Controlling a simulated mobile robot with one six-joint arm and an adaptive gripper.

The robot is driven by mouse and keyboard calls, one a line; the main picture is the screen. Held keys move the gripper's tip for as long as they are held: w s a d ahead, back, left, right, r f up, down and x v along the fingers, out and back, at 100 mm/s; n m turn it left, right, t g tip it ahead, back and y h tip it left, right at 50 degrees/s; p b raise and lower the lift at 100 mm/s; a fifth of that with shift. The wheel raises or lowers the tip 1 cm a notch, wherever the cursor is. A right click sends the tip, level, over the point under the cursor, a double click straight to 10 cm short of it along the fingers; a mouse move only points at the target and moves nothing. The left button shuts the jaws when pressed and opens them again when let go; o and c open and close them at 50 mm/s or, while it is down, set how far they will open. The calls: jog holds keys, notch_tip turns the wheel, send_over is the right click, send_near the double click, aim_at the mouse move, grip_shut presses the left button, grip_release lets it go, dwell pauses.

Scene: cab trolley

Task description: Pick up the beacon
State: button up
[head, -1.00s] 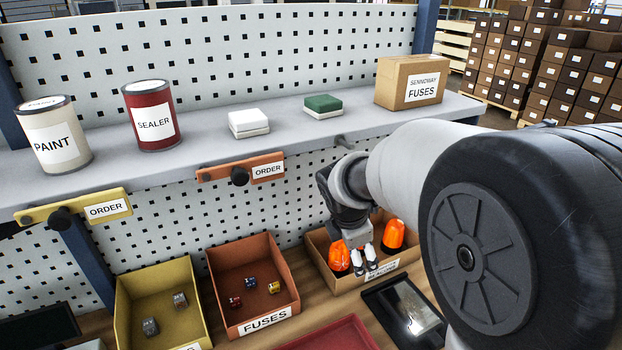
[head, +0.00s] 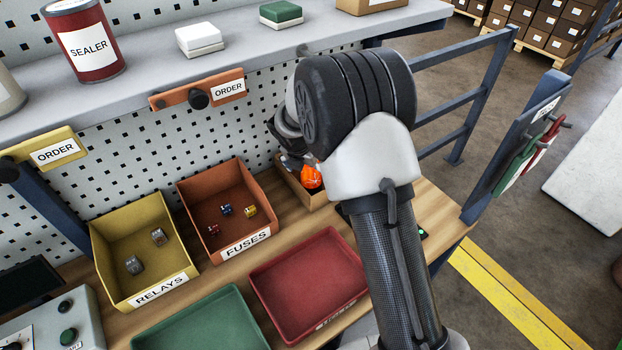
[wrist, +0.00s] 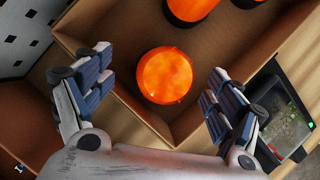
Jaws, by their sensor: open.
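An orange beacon (wrist: 165,75) stands in a corner of a brown bin (wrist: 255,60), seen from above in the wrist view. My gripper (wrist: 158,92) is open, with one finger on each side of this beacon in the picture. I cannot tell how far above it the fingers are, and no contact shows. Two more orange beacons (wrist: 190,8) (wrist: 247,3) are cut off by the top edge. In the head view one orange beacon (head: 311,178) shows in the bin (head: 314,199). My arm hides most of the bin and gripper there.
An orange fuses bin (head: 205,240) and yellow relays bin (head: 118,265) stand left of the beacon bin. A red tray (head: 300,275) and green tray (head: 205,325) lie in front. A shelf (head: 240,55) overhangs behind. A dark-framed screen-like object (wrist: 285,110) lies beside the bin.

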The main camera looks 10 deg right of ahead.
jog(key=x, duration=0.2)
jog(key=b+x, duration=0.2)
jog(key=x, duration=0.1)
jog(key=shift+w+d+f, duration=0.1)
jog(key=shift+d+f, duration=0.1)
jog(key=shift+d, duration=0.2)
jog(key=shift+r, duration=0.1)
jog(key=shift+c, duration=0.2)
jog(key=c, duration=1.3)
jog(key=shift+o, duration=0.2)
jog(key=shift+r, duration=0.1)
jog(key=shift+r+p, duration=0.55)
notch_tip(320, 180, up, 7)
jog(key=p, duration=0.2)
jog(key=shift+f+p, duration=0.2)
jog(key=shift+p, duration=0.2)
jog(key=s+d+b, duration=0.1)
jog(key=s+d, duration=0.2)
jog(key=s, duration=0.6)
jog(key=s+d, duration=0.4)
jog(key=s, duration=0.5)
jog(key=shift+s+d+f+b, duration=0.2)
jog(key=shift+d+f+b, duration=0.15)
jog(key=shift+f, duration=0.1)
